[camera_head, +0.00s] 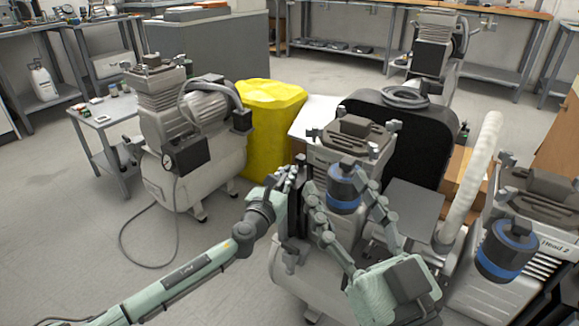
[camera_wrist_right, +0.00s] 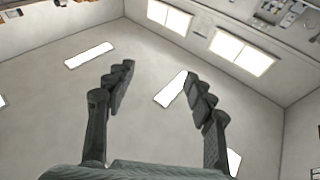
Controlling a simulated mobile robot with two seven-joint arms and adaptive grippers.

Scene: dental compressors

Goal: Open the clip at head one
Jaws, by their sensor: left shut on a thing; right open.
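The middle compressor head (camera_head: 350,150), likely head one, has a blue-banded grey canister (camera_head: 344,190) on its front; its own label is hidden. Small clip-like fittings (camera_head: 394,126) stand at its upper corners. My left gripper (camera_head: 294,180) is at the head's left side, shut on a part that its fingers hide; I cannot tell whether this is the clip. My right gripper (camera_head: 336,183) is open, its fingers to either side of the canister in the head view. The right wrist view shows its spread fingers (camera_wrist_right: 159,80) with nothing between them.
A head labelled Head 2 (camera_head: 545,200) with another blue-banded canister (camera_head: 505,250) stands at right. A pale ribbed hose (camera_head: 472,175) rises between the heads. Another compressor (camera_head: 190,140) stands at left, beside a yellow container (camera_head: 268,120).

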